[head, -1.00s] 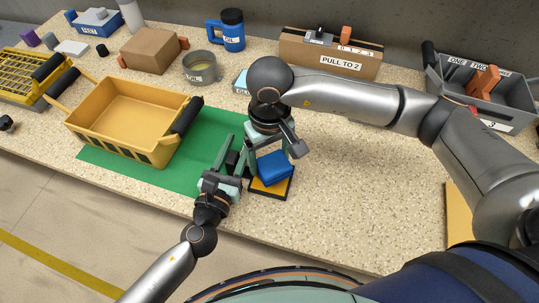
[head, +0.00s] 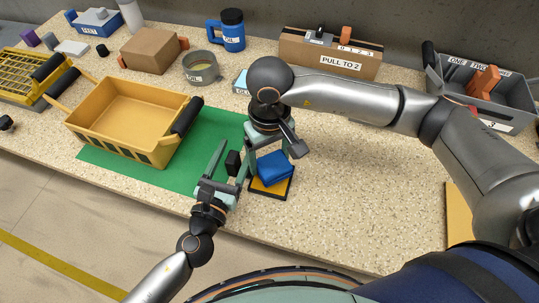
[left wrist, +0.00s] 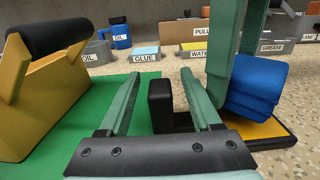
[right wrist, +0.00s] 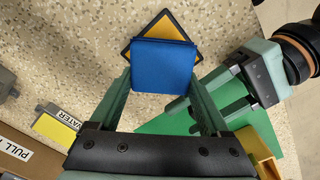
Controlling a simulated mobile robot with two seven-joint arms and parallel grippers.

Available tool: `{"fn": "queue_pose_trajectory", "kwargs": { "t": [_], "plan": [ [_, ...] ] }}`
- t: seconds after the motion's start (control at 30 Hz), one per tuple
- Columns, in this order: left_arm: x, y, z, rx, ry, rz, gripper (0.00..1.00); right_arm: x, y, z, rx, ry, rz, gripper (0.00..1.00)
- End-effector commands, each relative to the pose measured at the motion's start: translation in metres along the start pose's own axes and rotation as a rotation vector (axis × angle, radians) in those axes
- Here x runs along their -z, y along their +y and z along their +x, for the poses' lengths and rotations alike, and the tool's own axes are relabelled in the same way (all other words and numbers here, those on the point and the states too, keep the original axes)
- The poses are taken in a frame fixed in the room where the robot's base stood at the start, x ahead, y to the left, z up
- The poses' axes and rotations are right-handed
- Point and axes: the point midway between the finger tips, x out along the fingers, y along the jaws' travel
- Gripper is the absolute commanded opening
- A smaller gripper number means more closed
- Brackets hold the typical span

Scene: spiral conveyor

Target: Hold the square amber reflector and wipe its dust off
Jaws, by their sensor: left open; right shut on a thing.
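The square amber reflector (head: 284,188) lies flat on the counter, amber inside a black border. It also shows in the right wrist view (right wrist: 165,24). A blue wiping pad (head: 273,167) covers much of it, so I cannot see how much dust is there. My right gripper (right wrist: 160,78) is shut on the blue pad, over the reflector. A black upright block (left wrist: 160,104), which looks like the reflector's grip, stands at its left side. My left gripper (head: 231,160) is open, with its fingers on either side of this block and gaps visible.
A yellow bin (head: 128,112) stands on the green mat (head: 190,170) to the left. A round tin (head: 200,69), a blue jug (head: 228,32) and a cardboard box (head: 330,52) stand behind. A grey tray (head: 505,110) is at right.

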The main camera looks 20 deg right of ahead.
Motion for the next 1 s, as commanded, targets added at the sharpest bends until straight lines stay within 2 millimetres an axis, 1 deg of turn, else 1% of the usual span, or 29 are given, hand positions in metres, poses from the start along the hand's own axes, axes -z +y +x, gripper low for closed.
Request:
{"fn": "queue_pose_trajectory", "kwargs": {
  "t": [0.47,0.83,1.0],
  "plan": [
    [0.0,0.0,0.001,0.0,0.0,0.0,0.65,0.0,0.0,0.0,0.0,0.0,0.0,0.23],
    [0.0,0.0,0.017,-0.001,-0.001,0.001,0.65,0.0,0.0,0.0,0.0,0.0,0.0,0.23],
    [0.0,0.0,0.019,0.0,-0.001,0.0,0.65,0.0,0.0,0.0,0.0,0.0,0.0,0.23]
  ]
}}
